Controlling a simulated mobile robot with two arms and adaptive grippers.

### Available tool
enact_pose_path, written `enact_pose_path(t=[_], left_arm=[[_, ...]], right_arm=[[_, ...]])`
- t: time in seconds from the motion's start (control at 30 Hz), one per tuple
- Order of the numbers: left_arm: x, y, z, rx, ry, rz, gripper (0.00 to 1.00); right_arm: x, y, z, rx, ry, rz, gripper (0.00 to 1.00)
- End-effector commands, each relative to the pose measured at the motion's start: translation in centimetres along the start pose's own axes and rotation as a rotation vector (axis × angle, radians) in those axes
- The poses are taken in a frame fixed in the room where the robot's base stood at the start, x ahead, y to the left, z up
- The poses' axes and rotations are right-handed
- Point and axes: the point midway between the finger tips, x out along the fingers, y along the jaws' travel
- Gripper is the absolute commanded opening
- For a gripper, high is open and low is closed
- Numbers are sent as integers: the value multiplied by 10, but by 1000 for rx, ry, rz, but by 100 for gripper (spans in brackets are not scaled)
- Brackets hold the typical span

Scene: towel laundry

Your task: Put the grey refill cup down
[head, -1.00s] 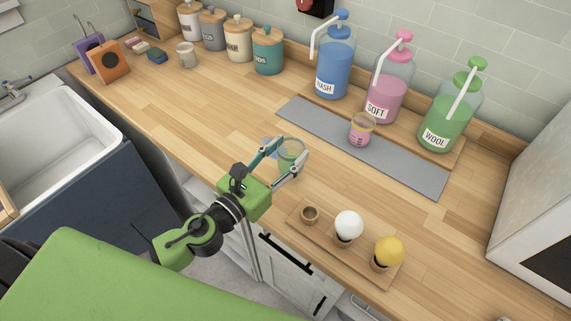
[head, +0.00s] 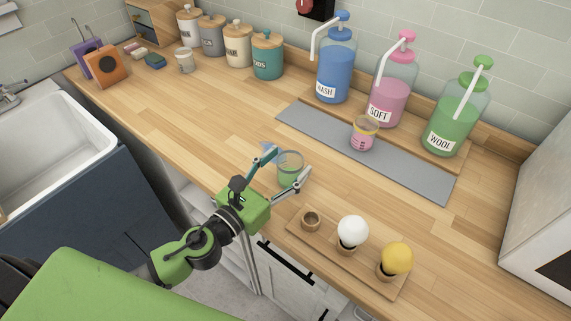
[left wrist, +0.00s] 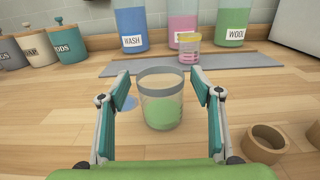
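The grey refill cup (head: 289,168) is a clear cup with a grey band at its rim and green liquid inside. It stands upright on the wooden counter near the front edge, and it also shows in the left wrist view (left wrist: 161,100). My left gripper (head: 286,170) is open around it, one finger on each side. In the left wrist view a gap shows between the cup and each finger of the gripper (left wrist: 161,90). My right gripper is not in view.
A tray (head: 321,240) with a small wooden cup, a white ball and a yellow ball lies to the right. Behind are a grey mat (head: 410,172), a pink-filled cup (head: 364,134) and big dispensers. A blue spot (left wrist: 127,103) marks the counter left of the cup.

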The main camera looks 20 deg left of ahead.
Motion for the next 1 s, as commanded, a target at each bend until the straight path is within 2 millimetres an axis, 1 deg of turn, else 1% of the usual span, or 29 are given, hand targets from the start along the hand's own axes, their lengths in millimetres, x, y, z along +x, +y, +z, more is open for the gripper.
enact_pose_path(t=[0.17, 0.27, 0.3, 0.43, 0.7, 1.0], left_arm=[[0, 0, 1, 0, 0, 0, 59], [0, 0, 6, 0, 0, 0, 59], [-4, 0, 1, 0, 1, 0, 59], [-21, 0, -2, -1, 3, 0, 59], [-61, -1, -2, 0, 3, -1, 59], [-97, 0, -2, -2, 2, 0, 59]], right_arm=[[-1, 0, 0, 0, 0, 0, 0], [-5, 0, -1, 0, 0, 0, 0], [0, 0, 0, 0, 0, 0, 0], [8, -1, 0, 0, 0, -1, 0], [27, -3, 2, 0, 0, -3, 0], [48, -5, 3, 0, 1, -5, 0]])
